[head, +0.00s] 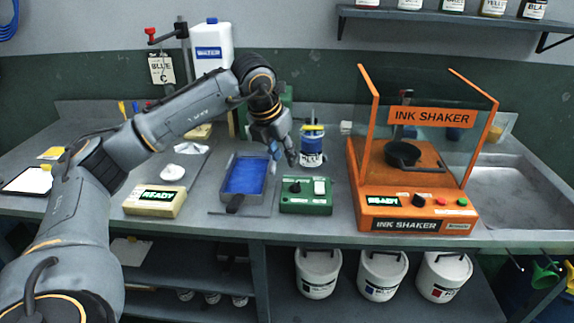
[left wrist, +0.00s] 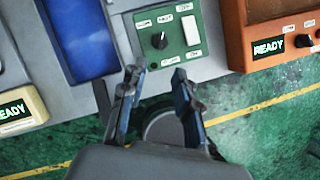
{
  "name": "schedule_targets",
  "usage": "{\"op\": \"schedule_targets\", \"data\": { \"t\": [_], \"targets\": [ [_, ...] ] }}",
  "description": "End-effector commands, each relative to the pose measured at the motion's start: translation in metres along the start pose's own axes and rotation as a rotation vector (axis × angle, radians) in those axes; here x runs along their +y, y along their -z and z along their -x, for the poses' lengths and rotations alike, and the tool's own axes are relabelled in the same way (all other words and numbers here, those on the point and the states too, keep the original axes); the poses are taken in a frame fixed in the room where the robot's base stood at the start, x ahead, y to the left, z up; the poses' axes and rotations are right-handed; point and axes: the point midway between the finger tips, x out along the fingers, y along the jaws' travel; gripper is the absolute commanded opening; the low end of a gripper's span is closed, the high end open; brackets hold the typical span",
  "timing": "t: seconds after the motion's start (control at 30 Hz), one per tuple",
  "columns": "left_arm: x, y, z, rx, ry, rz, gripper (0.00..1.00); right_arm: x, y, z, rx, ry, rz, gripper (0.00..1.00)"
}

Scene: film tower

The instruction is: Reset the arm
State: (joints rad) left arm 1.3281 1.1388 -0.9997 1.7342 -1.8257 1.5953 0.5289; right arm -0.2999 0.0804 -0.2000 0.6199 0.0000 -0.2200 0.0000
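My left arm reaches in from the left in the head view, bends above the bench and points down. Its gripper (head: 283,155) hangs over the bench between the blue tray and a jar with a blue label. In the left wrist view the two fingers of the left gripper (left wrist: 155,80) are spread apart with nothing held between them. The green control box (left wrist: 168,38) shows just beyond the fingertips; it also stands at the bench front in the head view (head: 306,206). My right arm and gripper are out of view.
The blue tray (head: 246,178), labelled jar (head: 312,150) and cream READY box (head: 155,201) stand around the gripper. The orange ink shaker (head: 418,212) stands to the right, with a sink (head: 520,190) beyond it. White buckets (head: 318,275) sit on the shelf below.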

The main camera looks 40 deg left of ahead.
Motion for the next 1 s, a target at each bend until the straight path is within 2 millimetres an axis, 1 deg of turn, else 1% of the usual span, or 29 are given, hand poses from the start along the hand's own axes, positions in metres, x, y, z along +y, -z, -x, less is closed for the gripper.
{"op": "schedule_targets", "data": {
  "t": [0.03,0.17,0.63,0.67,0.73,0.77,0.87,0.9,0.97,1.0],
  "targets": [
    [0.0,0.0,0.004,-0.001,0.0,0.0,0.31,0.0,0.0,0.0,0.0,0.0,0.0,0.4],
    [0.0,0.001,0.008,0.001,-0.001,0.0,0.31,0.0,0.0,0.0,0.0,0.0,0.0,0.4],
    [0.0,0.0,0.007,0.001,0.0,0.0,0.31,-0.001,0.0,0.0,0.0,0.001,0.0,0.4],
    [-0.001,0.0,0.007,0.001,0.003,-0.002,0.31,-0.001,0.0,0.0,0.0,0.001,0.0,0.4],
    [-0.01,0.0,0.004,-0.004,0.027,-0.014,0.31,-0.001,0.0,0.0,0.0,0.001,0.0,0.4],
    [-0.017,0.0,0.001,-0.006,0.047,-0.023,0.31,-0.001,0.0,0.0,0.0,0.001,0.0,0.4],
    [-0.059,0.001,-0.014,-0.026,0.171,-0.071,0.31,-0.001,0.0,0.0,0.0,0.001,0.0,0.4],
    [-0.085,0.003,-0.019,-0.038,0.247,-0.094,0.31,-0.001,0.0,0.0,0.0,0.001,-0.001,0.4],
    [-0.128,0.008,-0.026,-0.059,0.383,-0.122,0.31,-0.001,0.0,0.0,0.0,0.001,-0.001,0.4],
    [-0.159,0.012,-0.028,-0.075,0.486,-0.134,0.31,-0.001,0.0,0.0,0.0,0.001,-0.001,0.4]
  ]
}}
